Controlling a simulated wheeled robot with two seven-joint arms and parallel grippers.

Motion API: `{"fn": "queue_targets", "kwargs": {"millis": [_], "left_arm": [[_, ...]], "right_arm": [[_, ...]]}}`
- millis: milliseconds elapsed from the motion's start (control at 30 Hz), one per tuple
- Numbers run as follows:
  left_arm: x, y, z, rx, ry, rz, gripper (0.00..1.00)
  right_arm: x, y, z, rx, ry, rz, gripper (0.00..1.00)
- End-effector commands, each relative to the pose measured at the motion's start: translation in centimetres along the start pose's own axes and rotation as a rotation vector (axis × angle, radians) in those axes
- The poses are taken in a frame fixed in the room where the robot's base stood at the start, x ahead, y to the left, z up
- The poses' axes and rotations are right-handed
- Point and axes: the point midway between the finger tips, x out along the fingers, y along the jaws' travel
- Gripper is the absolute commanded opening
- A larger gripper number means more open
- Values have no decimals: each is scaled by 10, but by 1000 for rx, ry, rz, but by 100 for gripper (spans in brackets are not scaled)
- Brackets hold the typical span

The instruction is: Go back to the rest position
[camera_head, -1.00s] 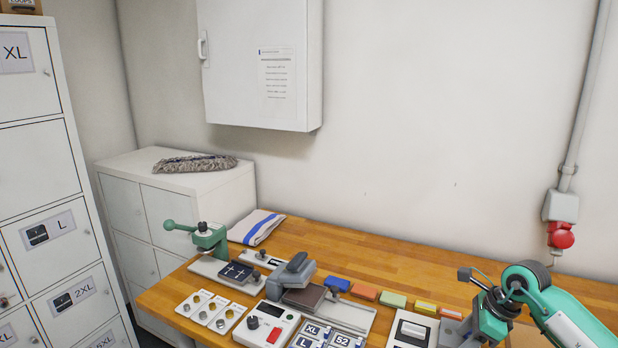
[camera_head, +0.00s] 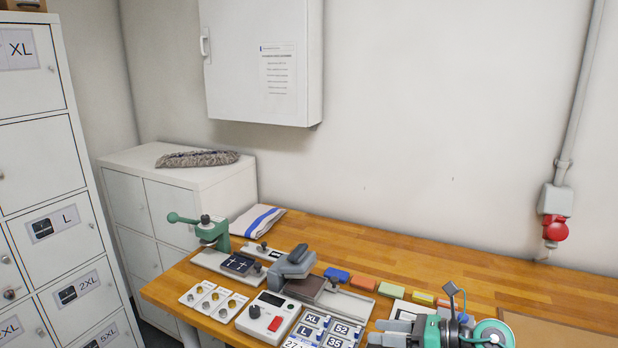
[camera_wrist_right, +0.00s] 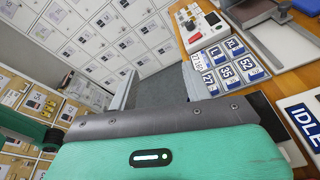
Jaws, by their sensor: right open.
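My right gripper (camera_head: 384,332) is at the bottom of the head view, right of the size tiles (camera_head: 326,331). Its grey fingers point left, and its green wrist (camera_head: 470,335) is cut off by the lower edge. In the right wrist view the two fingers (camera_wrist_right: 160,92) stand wide apart with nothing between them. Grey floor and white lockers show beyond them. My left gripper is in neither view.
The wooden workbench (camera_head: 500,283) holds a green press (camera_head: 212,230), a grey-headed press (camera_head: 292,262), a control box with a red button (camera_head: 268,315) and coloured blocks (camera_head: 363,283). Lockers (camera_head: 45,160) stand left. A wall cabinet (camera_head: 262,60) hangs above. The bench's back right is clear.

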Motion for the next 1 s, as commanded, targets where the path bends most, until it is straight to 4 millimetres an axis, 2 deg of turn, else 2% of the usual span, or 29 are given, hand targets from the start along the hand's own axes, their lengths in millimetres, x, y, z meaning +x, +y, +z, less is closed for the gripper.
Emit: {"fn": "queue_targets", "kwargs": {"millis": [33,100,200,367,467,567,667,767,867,1000], "left_arm": [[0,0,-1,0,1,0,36],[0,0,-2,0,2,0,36],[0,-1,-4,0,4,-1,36],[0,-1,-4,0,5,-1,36],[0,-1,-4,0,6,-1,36],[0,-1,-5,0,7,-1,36],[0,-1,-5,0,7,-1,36],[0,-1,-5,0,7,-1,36],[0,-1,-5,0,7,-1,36],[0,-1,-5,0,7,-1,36]], "right_arm": [[6,13,6,81,-110,23,50],[8,25,20,198,-263,40,50],[1,33,35,387,-473,52,50],[-23,28,43,721,-784,36,50],[-42,17,34,949,-961,1,50],[-62,4,12,1184,-1123,-55,50],[-81,-6,-21,1426,-1269,-133,50],[-96,-11,-65,1670,-1395,-236,50],[-108,-6,-115,1915,-1499,-364,50],[-118,19,-186,2237,-1598,-584,50]]}}
